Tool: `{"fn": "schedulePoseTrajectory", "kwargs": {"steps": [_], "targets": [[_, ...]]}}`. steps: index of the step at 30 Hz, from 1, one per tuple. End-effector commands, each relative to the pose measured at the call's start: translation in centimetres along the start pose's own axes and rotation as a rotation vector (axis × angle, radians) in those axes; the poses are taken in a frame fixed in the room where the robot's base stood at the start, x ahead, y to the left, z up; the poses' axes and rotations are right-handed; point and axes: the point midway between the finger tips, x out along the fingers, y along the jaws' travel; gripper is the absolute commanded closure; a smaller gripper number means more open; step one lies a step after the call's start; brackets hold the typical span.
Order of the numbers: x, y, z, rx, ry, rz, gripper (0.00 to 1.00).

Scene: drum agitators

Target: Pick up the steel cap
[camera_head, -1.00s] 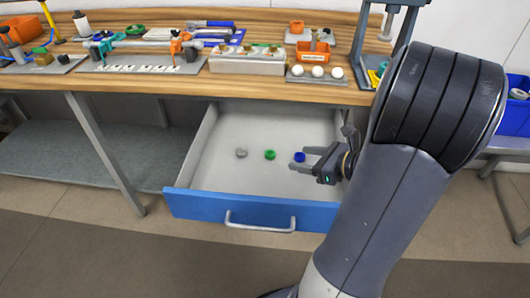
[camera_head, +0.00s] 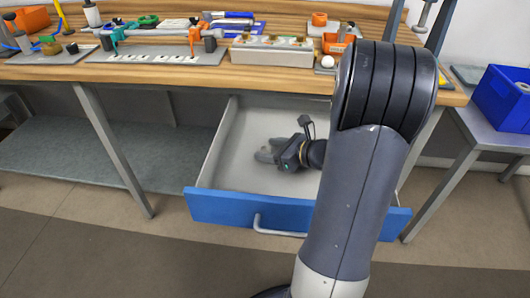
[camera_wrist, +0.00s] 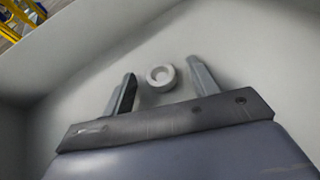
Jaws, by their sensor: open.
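The steel cap (camera_wrist: 160,78) is a small pale grey ring-shaped piece on the light grey drawer floor. In the wrist view it lies between the tips of my two fingers, with a gap on each side. My gripper (camera_wrist: 162,72) is open and empty. In the head view my gripper (camera_head: 264,151) is low inside the open drawer, near its left part. There the cap cannot be made out, as my gripper covers that spot.
The drawer (camera_head: 230,208) has a blue front and pale walls around my gripper. The wooden workbench (camera_head: 190,73) with tools and fixtures stands above it. A blue bin (camera_head: 505,97) is on a side table at right. The drawer's left floor is clear.

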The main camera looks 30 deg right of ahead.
Motion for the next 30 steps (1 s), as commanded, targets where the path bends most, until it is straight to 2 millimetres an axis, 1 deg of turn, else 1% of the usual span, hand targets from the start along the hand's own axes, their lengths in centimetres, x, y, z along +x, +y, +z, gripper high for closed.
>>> {"fn": "schedulePoseTrajectory", "kwargs": {"steps": [2, 8, 26, 30], "targets": [[0.31, 0.0, -0.01, -0.001, 0.0, 0.0, 0.44], [0.29, -0.02, 0.04, 0.0, 0.0, -0.001, 0.44], [0.26, -0.01, 0.04, 0.0, 0.0, -0.001, 0.93], [0.26, -0.02, 0.05, 0.0, -0.001, -0.001, 0.94]]}}
